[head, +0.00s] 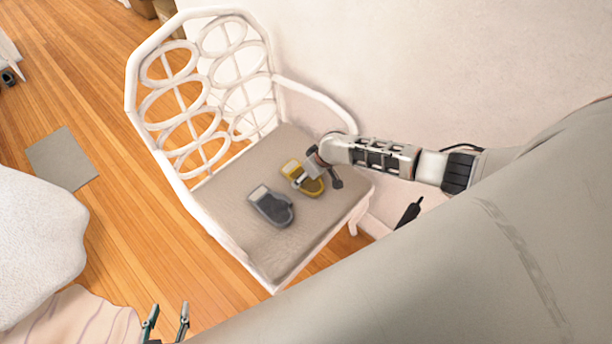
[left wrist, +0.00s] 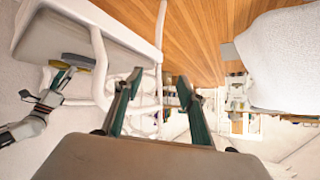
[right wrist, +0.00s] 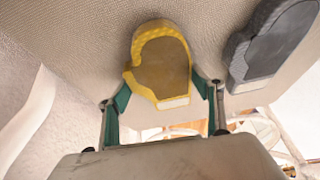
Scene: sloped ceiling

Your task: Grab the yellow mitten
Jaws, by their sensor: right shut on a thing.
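The yellow mitten (head: 316,189) lies on the beige seat of the white chair, near the wall side. In the right wrist view the yellow mitten (right wrist: 162,68) shows a brown-grey palm and a pale cuff. My right gripper (head: 318,174) reaches down to it from the right. In the right wrist view the fingers of my right gripper (right wrist: 162,92) are on either side of the mitten's cuff end, shut on it. My left gripper (head: 167,312) is open and empty at the bottom of the head view, away from the chair; its spread fingers show in the left wrist view (left wrist: 160,82).
A grey mitten (head: 271,207) lies on the seat (head: 235,190) beside the yellow one. The chair's looped backrest (head: 170,85) and armrest (head: 315,95) stand around the seat. A white rounded piece of furniture (head: 40,235) is at left. Wooden floor (head: 75,75) is mostly clear.

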